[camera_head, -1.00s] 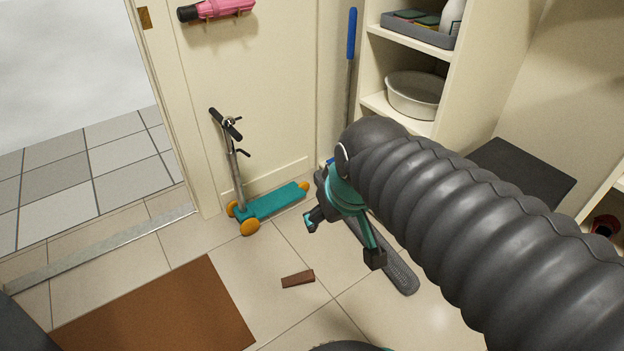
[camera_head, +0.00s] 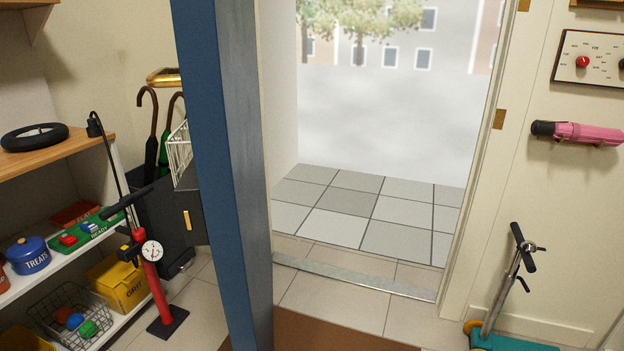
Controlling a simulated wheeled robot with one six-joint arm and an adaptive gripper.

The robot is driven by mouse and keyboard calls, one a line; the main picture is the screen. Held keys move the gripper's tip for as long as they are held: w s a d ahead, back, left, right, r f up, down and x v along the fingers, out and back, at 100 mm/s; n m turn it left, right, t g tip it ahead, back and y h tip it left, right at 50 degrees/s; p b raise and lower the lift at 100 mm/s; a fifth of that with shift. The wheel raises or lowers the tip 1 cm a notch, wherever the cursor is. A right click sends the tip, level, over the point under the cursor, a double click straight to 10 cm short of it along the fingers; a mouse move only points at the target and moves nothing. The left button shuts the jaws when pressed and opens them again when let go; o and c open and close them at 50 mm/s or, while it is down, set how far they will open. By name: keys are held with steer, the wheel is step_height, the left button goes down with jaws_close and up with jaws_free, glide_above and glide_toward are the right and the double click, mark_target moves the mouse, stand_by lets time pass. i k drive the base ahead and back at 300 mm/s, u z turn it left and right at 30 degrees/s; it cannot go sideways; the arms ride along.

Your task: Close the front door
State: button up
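The front door (camera_head: 207,160) is blue and stands open into the room. I see it nearly edge-on, with a grey-blue edge strip, left of the doorway. A brass handle (camera_head: 165,77) shows at the left of the door. The open doorway (camera_head: 372,120) lies to its right, with a metal threshold strip (camera_head: 350,280) on the floor and grey tiles outside. The right door frame (camera_head: 475,180) carries brass plates. My gripper is not in view.
A red floor pump (camera_head: 150,275) stands left of the door by a loaded shelf (camera_head: 75,260). Umbrellas (camera_head: 152,130) and a dark cabinet are behind it. A scooter (camera_head: 505,290) stands at the lower right. A brown mat (camera_head: 320,335) lies before the threshold.

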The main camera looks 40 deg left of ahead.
mark_target(222, 188)
steer(key=z, duration=1.35)
steer(key=k, duration=1.9)
steer(key=u, duration=2.5)
steer(key=i, duration=0.5)
steer(key=k, duration=0.35)
